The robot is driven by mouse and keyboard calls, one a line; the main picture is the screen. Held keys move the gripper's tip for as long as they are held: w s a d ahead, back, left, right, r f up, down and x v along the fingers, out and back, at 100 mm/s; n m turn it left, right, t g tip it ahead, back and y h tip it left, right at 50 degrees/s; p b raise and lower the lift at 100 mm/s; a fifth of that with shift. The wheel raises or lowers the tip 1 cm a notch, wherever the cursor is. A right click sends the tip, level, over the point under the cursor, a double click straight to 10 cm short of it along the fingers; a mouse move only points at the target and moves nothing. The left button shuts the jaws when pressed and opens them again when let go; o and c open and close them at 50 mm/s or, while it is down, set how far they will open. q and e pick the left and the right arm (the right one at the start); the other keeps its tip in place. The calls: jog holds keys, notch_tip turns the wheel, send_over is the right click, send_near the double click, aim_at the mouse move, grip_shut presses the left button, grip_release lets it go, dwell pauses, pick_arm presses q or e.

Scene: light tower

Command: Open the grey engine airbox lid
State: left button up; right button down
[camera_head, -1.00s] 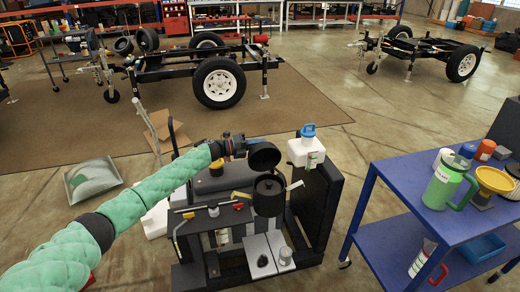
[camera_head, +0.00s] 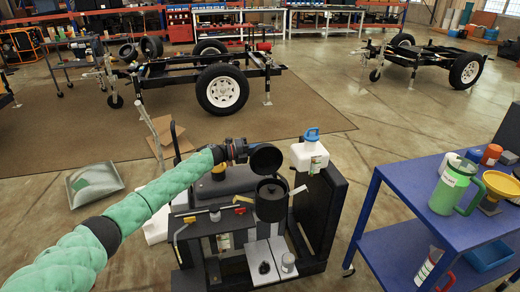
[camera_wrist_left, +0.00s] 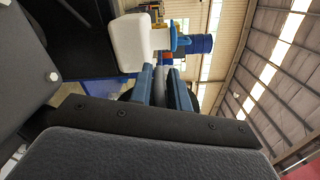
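The engine airbox (camera_head: 271,203) is a dark round canister on the engine stand in the head view. Its dark grey lid (camera_head: 265,159) is raised and tilted up at the back of the canister, apart from the rim except at the rear. My left gripper (camera_head: 249,146) is at the upper left of the raised lid, partly hidden behind it. My right gripper is not in view.
A white jug with a blue cap (camera_head: 310,153) stands right of the lid, close to my left gripper. A blue cart (camera_head: 403,171) holding a green jug (camera_head: 452,187) and other containers is at the right.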

pick_arm(q)
jog(key=shift+o, duration=1.1)
jog(key=shift+f, duration=0.2)
jog(key=shift+r, duration=0.1)
